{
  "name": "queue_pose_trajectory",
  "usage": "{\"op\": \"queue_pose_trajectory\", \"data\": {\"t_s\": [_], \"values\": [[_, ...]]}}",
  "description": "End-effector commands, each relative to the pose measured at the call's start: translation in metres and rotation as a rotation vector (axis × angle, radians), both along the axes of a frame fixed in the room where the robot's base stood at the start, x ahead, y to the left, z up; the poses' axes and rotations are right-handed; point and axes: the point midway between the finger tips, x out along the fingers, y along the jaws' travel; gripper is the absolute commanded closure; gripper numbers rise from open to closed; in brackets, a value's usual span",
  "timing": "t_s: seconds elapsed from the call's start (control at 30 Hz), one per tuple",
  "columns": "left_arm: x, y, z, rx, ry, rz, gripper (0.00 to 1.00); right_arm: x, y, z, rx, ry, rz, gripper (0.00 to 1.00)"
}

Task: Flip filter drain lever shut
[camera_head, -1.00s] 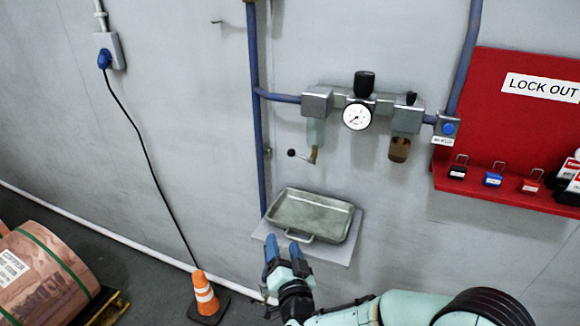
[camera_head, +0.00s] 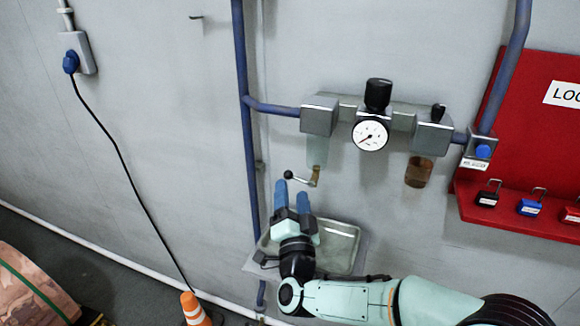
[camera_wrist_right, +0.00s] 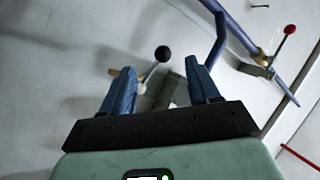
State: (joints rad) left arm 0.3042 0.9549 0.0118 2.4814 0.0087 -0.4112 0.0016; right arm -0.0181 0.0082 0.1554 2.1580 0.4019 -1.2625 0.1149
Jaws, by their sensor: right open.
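The filter drain lever (camera_head: 299,177) is a short metal arm with a dark ball knob at its left end. It joins a brass drain fitting (camera_head: 315,176) under the clear filter bowl (camera_head: 316,150) of the wall unit. My right gripper (camera_head: 292,190) is open, its blue fingers just below the lever and to its left. In the right wrist view, the lever's black knob (camera_wrist_right: 162,53) shows between and beyond the two open fingers (camera_wrist_right: 165,85), and nothing is held. Whether a finger touches the lever is hard to tell. My left gripper is not in view.
A metal drip tray (camera_head: 342,245) sits behind and below my right gripper. A pressure gauge (camera_head: 370,135) and a brown bowl (camera_head: 418,172) are to the right. A blue vertical pipe (camera_head: 247,130) runs close on the left. A red lockout board (camera_head: 530,130) hangs at the right.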

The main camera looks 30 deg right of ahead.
Motion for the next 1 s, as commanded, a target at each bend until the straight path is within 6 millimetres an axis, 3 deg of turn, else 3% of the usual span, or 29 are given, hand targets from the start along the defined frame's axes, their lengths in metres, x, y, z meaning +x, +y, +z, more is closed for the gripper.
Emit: {"op": "queue_pose_trajectory", "data": {"t_s": [0.2, 0.4, 0.8, 1.0], "values": [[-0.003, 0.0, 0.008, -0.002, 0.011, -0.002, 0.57, 0.04, -0.019, 0.014, 0.002, 0.0, -0.002, 0.39], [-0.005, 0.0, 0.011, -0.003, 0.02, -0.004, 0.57, 0.061, -0.03, 0.02, 0.001, 0.0, 0.0, 0.39], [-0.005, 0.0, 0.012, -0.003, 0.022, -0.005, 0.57, 0.068, -0.033, 0.021, 0.0, 0.001, 0.001, 0.39], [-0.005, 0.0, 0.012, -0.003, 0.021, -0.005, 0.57, 0.068, -0.033, 0.022, 0.0, 0.0, 0.0, 0.95]]}}
